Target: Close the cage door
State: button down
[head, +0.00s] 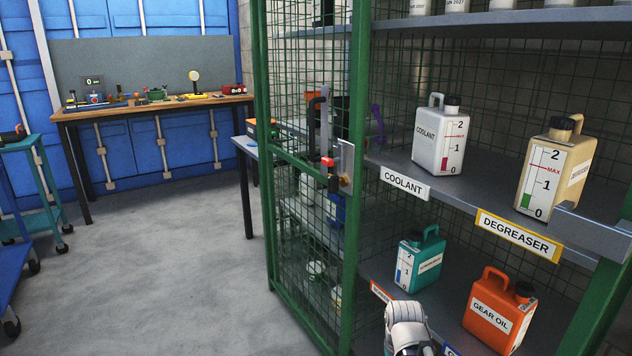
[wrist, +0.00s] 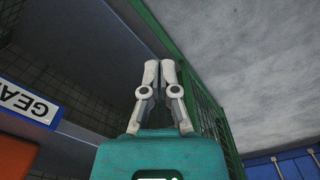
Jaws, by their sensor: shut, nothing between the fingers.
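The cage door (head: 307,215), a green frame with wire mesh, stands open on the left of the shelves in the head view. A latch with a red part (head: 331,172) and a metal plate sits on its right upright. The green upright and mesh (wrist: 208,110) also show to the right of my gripper in the wrist view. My gripper (wrist: 160,65) is shut and empty, its grey fingertips together near the green frame; contact cannot be told. In the head view only a white part of my arm shows at the bottom, and the fingertips cannot be made out.
Shelves on the right hold a coolant jug (head: 439,140), a degreaser jug (head: 557,168), a teal jug (head: 419,259) and an orange gear oil jug (head: 499,309). A workbench (head: 150,107) and a teal cart (head: 45,190) stand at left. The grey floor between is clear.

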jog(key=shift+w, duration=0.1)
jog(key=w+a+r+n+t+h+p, duration=0.25)
jog(key=w+r+h+p, duration=0.2)
jog(key=w+r, duration=0.35)
jog(key=w+a+r+n+t+h+p, duration=0.2)
jog(key=w+a+r+h+p, duration=0.1)
jog(key=w+r+p, duration=0.4)
jog(key=w+a+r+n+t+h+p, duration=0.1)
jog(key=w+a+r+n+t+p, duration=0.2)
jog(key=a+r, duration=0.7)
jog(key=w+a+r+n+t+h+p, duration=0.2)
jog(key=w+a+r+t, duration=0.5)
jog(key=a+r, duration=0.4)
jog(key=shift+w+r+n+p, duration=0.3)
jog(key=shift+w+n+p, duration=0.25)
jog(key=shift+w+p, duration=0.2)
jog(key=shift+d, duration=0.1)
jog(key=x, duration=1)
jog(key=shift+s+d, duration=0.6)
jog(key=shift+s, duration=0.3)
jog(key=shift+s+d, duration=0.55)
jog(key=shift+s, duration=0.35)
